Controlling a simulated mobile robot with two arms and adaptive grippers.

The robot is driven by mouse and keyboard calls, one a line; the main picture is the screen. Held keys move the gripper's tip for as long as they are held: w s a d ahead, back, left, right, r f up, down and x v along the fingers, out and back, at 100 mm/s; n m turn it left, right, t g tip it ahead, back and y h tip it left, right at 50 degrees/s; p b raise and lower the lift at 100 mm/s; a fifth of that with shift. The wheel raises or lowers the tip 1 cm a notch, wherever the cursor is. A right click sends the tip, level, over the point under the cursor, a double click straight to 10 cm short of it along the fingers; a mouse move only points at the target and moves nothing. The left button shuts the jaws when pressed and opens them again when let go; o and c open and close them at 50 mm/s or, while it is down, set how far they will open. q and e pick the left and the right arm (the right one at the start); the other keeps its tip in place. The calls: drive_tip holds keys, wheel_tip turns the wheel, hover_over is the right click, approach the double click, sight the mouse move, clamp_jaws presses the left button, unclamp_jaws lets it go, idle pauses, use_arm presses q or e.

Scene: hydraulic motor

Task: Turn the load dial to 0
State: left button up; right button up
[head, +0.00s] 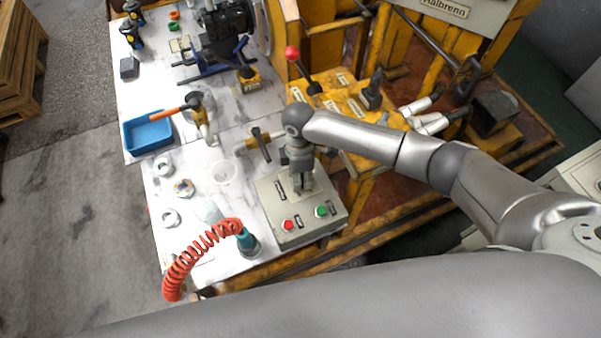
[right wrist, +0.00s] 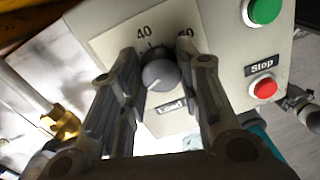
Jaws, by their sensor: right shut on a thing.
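The load dial (right wrist: 160,73) is a dark grey round knob on a pale plate, with "Load" printed below it in the right wrist view. The numbers 40 and 60 show above it; 0 is not visible, and I cannot tell exactly where the dial points. My right gripper (head: 302,188) reaches straight down onto the grey control box (head: 325,226). In the right wrist view its fingers (right wrist: 164,95) stand on both sides of the dial, shut on it. In the head view the gripper hides the dial. My left gripper is not in view.
A green button (head: 321,211) and a red Stop button (head: 288,225) sit on the box near the gripper. A coiled orange hose (head: 195,255), a blue tray (head: 148,134) and several metal rings lie to the left. A yellow machine frame (head: 352,110) stands behind.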

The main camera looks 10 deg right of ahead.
drive_tip(key=shift+n, duration=0.8)
drive_tip(key=o, duration=1)
drive_tip(key=shift+r, duration=0.1)
drive_tip(key=r, duration=1.1)
drive_tip(key=shift+w+r, duration=0.35)
drive_tip(key=shift+r, duration=0.05)
drive_tip(key=shift+a, duration=0.1)
